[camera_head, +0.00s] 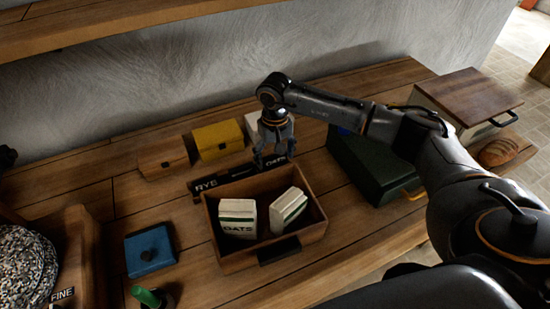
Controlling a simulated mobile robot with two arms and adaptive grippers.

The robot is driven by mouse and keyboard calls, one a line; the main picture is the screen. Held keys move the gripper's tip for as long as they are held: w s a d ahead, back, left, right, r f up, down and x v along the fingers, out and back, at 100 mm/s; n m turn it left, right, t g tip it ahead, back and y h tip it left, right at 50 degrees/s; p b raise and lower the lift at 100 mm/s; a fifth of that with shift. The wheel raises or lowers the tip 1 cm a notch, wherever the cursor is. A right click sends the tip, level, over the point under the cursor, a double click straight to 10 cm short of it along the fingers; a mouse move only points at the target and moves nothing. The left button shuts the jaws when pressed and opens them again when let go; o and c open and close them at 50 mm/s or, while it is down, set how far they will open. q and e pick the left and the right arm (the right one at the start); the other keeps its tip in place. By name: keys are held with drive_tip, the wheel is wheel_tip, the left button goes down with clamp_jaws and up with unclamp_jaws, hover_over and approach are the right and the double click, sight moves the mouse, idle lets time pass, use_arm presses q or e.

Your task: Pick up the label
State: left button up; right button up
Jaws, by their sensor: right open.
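Dark label strips with white lettering lie behind the open wooden box: one reads RYE (207,185), and one reading OATS (277,161) is partly hidden by my right gripper. I cannot tell whether they are one strip or two. Another dark label reading FINE (62,295) is at the lower left. My right gripper (273,164) is open, pointing down over the OATS lettering, with its fingers around or just above it. Contact cannot be made out. My left gripper is not in view.
The open wooden box (262,187) holds two pale packets, one marked OATS (238,219). Behind are a yellow box (218,139) and a wooden box (162,158). A dark green case (365,165) stands right; a blue box (150,250) sits front left.

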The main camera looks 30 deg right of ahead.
drive_tip(key=shift+f, duration=0.35)
drive_tip(key=c, duration=0.9)
drive_tip(key=shift+r, duration=0.1)
drive_tip(key=shift+c, duration=0.2)
